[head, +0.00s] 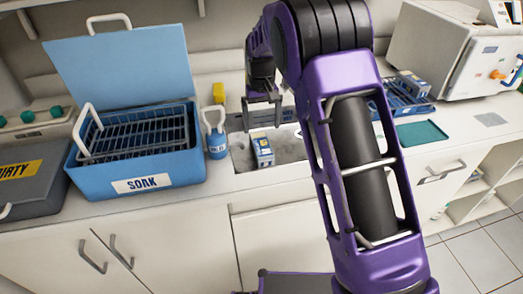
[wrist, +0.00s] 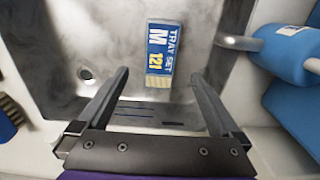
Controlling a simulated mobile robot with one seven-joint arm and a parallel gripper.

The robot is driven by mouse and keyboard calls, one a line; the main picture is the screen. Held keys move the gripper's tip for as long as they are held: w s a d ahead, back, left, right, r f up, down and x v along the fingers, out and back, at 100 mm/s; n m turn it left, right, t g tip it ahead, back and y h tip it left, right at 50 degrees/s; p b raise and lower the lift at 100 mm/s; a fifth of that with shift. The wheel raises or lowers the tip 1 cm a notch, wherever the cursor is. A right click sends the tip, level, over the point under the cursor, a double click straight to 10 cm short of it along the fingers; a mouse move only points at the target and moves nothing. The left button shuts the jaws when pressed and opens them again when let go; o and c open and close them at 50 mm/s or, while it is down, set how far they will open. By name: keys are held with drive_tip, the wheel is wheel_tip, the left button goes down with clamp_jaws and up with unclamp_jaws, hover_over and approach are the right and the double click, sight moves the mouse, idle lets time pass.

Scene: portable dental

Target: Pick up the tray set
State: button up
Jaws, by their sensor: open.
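The tray set (head: 263,150) is a small box with a blue and white label, lying in a grey metal sink basin (head: 243,160). In the wrist view the tray set (wrist: 161,48) shows its label "TRAY SET M 121" and lies just beyond my fingertips, roughly centred between them. My gripper (head: 262,108) is over the back part of the basin, with its fingers spread and nothing between them. The open gripper (wrist: 160,74) also shows in the wrist view, apart from the tray set.
A blue "SOAK" tub (head: 140,188) with a rack inside and a raised lid stands left of the basin. A blue rack (head: 402,104) and a white machine (head: 430,50) are at right.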

sight(261, 144)
wheel_tip(261, 144, down, 10)
drive_tip(key=shift+r+b, duration=0.2)
drive_tip(key=shift+b, duration=0.3)
drive_tip(key=shift+r, duration=0.1)
clamp_jaws()
